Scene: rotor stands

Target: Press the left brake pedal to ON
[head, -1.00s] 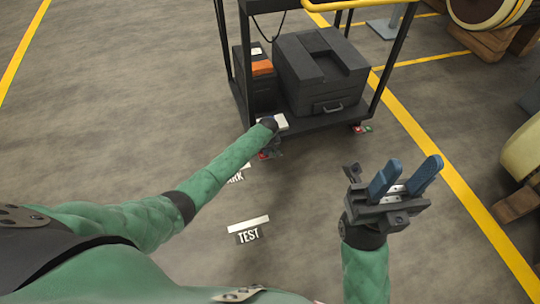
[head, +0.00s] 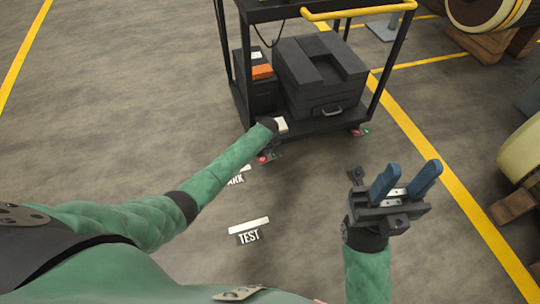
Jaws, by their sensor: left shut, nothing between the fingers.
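The left brake pedal (head: 264,159) is a small red piece, with green beside it, low at the cart's near left corner. It is partly hidden by my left forearm and wrist. My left gripper (head: 270,127) is at that corner, just above the pedal. Its fingers are hidden behind the wrist, so I cannot tell if they touch the pedal. The pedal's exact tilt is also unclear. My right gripper (head: 405,182) is open and empty above bare floor, its two blue fingers apart.
The cart (head: 334,122) has a yellow handle (head: 358,12) and carries a large dark case (head: 318,75). A right pedal (head: 357,132) with red and green shows at its near right corner. Floor signs, one reading TEST (head: 248,237), lie on this side.

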